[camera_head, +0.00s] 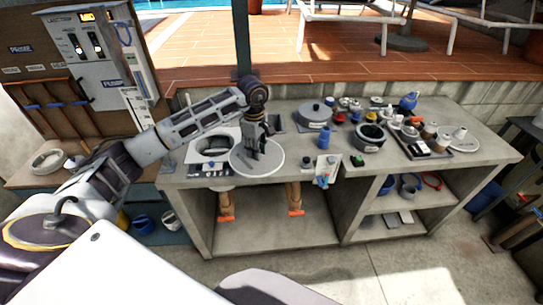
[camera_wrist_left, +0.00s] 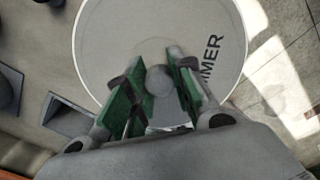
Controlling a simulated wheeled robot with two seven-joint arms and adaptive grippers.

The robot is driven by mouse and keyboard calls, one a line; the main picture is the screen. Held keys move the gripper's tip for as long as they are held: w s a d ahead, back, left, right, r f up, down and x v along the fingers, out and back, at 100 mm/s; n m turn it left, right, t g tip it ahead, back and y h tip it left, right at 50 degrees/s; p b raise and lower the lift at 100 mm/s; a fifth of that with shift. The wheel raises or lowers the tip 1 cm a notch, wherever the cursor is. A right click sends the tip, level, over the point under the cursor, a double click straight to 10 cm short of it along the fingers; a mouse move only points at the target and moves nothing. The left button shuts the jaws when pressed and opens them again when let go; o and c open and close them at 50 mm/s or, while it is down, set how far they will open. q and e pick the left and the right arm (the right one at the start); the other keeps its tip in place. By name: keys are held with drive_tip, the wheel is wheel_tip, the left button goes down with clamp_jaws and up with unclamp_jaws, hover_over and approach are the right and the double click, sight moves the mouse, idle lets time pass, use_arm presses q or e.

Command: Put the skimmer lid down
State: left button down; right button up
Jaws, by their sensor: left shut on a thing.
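The skimmer lid (camera_head: 257,169) is a round pale disc with a small knob, at the front edge of the concrete bench. My left gripper (camera_head: 258,150) comes down from above and is shut on its knob. In the left wrist view the lid (camera_wrist_left: 120,40) bears dark lettering, and the green-padded fingers of the gripper (camera_wrist_left: 158,82) close around the grey knob. Whether the lid touches the bench is unclear. Left of it is a white skimmer plate (camera_head: 203,170) with a round opening, partly behind my arm. My right gripper is not in view.
On the bench (camera_head: 310,180), a grey round pot (camera_head: 315,112) stands behind the lid and a small white valve box (camera_head: 326,168) to its right. A dark ring-shaped pot (camera_head: 369,140) and a crowded tray (camera_head: 452,150) are farther right. A control panel stands at left.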

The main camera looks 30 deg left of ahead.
use_arm(q)
drive_tip(key=shift+s+a+n, duration=0.15)
drive_tip(key=shift+s+n, duration=0.05)
drive_tip(key=shift+n, duration=1)
drive_tip(key=n, duration=0.3)
drive_tip(key=shift+s+a, duration=0.15)
drive_tip(key=shift+s, duration=0.05)
drive_tip(key=n, duration=0.4)
drive_tip(key=shift+s+a, duration=0.1)
drive_tip(key=shift+s, duration=0.1)
drive_tip(key=shift+n, duration=0.3)
drive_tip(key=shift+n, duration=0.5)
